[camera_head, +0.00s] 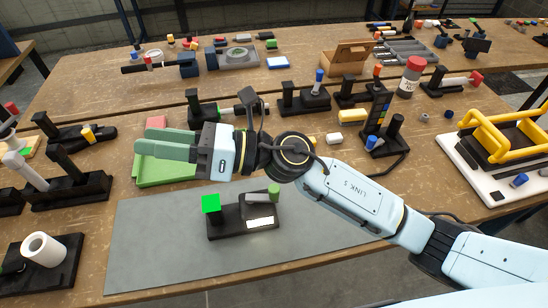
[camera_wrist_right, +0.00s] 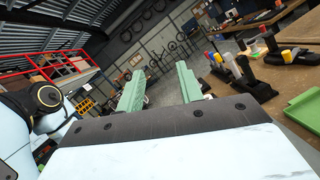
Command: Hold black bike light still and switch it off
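A black device (camera_head: 243,212), which looks like the bike light, sits on the grey mat (camera_head: 150,250) near the table's front. It has a bright green square block at its left end, a green round knob at its right, and a glowing white panel (camera_head: 259,224) on its front. My right gripper (camera_head: 137,144) is above and behind it, with its green fingers pointing left. Its fingers stand apart in the right wrist view (camera_wrist_right: 160,70), with nothing between them. The black device is not visible there. My left gripper is not in view.
A green tray (camera_head: 165,175) lies beneath and behind the right fingers. Black fixtures stand at left and behind, including one with a white roll (camera_head: 42,250). A yellow-handled frame (camera_head: 500,140) stands on a white board at right. The mat around the device is clear.

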